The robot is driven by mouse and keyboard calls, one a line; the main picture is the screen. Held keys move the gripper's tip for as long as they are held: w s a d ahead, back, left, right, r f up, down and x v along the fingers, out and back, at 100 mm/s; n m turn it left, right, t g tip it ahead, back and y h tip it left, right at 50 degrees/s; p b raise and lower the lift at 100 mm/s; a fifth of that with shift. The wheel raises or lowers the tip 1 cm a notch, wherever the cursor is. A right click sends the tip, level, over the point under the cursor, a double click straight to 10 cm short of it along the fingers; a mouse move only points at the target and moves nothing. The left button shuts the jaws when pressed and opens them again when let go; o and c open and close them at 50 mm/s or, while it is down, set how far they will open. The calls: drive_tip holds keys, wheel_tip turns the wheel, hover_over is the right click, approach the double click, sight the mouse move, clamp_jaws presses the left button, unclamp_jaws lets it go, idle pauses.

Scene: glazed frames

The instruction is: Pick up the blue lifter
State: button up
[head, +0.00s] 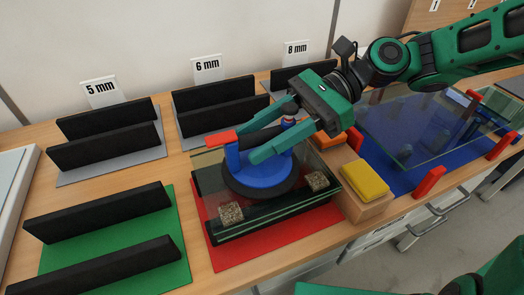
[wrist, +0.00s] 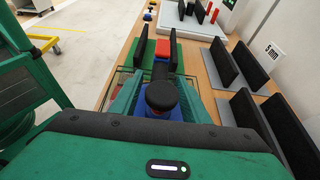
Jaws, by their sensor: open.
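The blue lifter (head: 262,179), a round blue body with a black rim and a red lever (head: 222,138), sits on a clear glass pane (head: 285,207). The pane lies over a black holder on a red mat (head: 268,248). My gripper (head: 250,146) is open, low over the lifter, with its green fingers reaching along both sides of the lifter's upper part. In the wrist view, the lifter's dark knob (wrist: 160,95) and blue top show between the fingers (wrist: 160,88). Contact cannot be told, and the fingers partly hide the lifter's upper part.
Two cork-like blocks (head: 230,213) rest at the pane's front corners. A yellow cloth (head: 365,180) on a wooden block stands close to the right. A large glass sheet (head: 420,125) with red posts lies beyond. Black racks (head: 105,147) and a green mat (head: 155,222) are at left.

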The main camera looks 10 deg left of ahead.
clamp_jaws()
idle(1.3)
